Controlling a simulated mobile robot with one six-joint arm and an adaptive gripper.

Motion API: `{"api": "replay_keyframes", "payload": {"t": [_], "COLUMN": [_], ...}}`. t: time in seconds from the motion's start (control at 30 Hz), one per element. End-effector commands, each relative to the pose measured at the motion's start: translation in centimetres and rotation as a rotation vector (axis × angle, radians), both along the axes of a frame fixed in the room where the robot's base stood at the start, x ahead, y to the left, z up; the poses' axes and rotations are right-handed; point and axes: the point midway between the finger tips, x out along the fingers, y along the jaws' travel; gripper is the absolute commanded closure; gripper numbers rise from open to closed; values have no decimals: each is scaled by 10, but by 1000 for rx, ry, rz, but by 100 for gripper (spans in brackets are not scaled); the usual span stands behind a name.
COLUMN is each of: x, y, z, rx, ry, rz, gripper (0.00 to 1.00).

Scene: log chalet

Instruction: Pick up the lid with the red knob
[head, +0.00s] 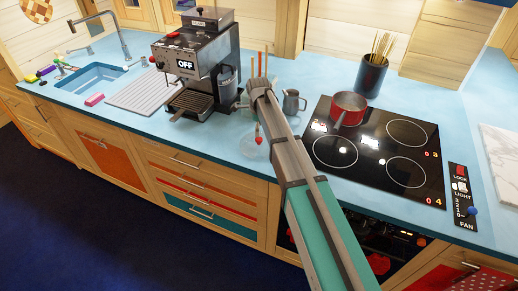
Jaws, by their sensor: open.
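A clear round lid (252,150) lies on the blue countertop in front of the coffee machine, left of the hob. A small red knob (258,140) stands up from it. My arm reaches in from the lower right and covers the lid's right side. My gripper (250,101) is at the arm's far end, above and behind the lid and apart from it. It is small and partly hidden by the arm. It is open, and I see nothing held in it.
A coffee machine (194,62) stands behind and left of the lid. A metal jug (293,103) is just right of my arm. A red pot (348,107) sits on the black hob (375,150). A utensil holder (371,76) stands behind it. Counter left of the lid is clear.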

Motion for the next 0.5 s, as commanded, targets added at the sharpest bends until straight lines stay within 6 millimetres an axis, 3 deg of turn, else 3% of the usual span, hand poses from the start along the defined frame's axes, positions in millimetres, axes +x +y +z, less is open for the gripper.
{"api": "replay_keyframes", "payload": {"t": [0.13, 0.5], "x": [0, 0], "y": [0, -1], "z": [-11, -12], "rx": [0, 0], "ry": [0, 0], "rz": [0, -1], "gripper": [17, 17]}}
